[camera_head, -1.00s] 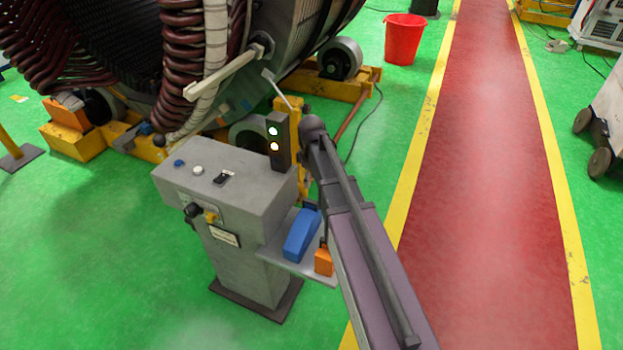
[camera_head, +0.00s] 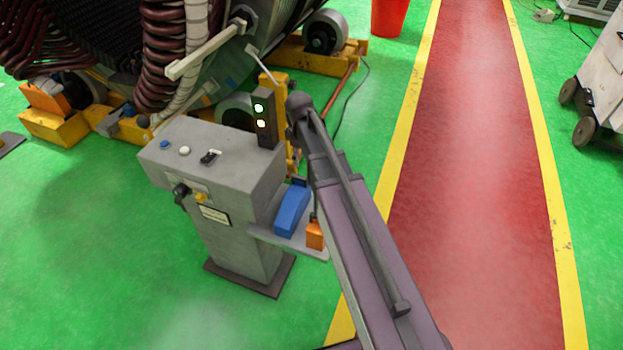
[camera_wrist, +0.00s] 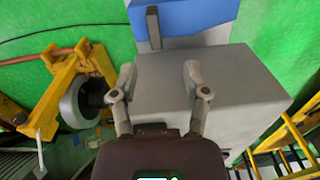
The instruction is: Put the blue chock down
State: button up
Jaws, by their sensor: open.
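The blue chock (camera_head: 292,211) lies on the grey side shelf (camera_head: 262,236) of the control pedestal, next to an orange block (camera_head: 315,234). In the wrist view the blue chock (camera_wrist: 200,14) is at the top edge, partly cut off, with a dark upright bar (camera_wrist: 153,28) in front of it. My gripper (camera_wrist: 159,74) is open and empty, its two fingers apart. The chock is beyond the fingertips, not between them.
A grey box surface (camera_wrist: 215,80) lies below my fingers in the wrist view. A yellow roller stand (camera_wrist: 75,85) is at left. The red walkway (camera_head: 480,200) is clear.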

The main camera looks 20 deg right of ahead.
jog(key=s+d+m, duration=0.1)
jog(key=s+m, duration=0.9)
jog(key=s, duration=0.5)
jog(key=shift+s, duration=0.4)
jog(key=shift+d, duration=0.1)
jog(key=shift+c, duration=0.2)
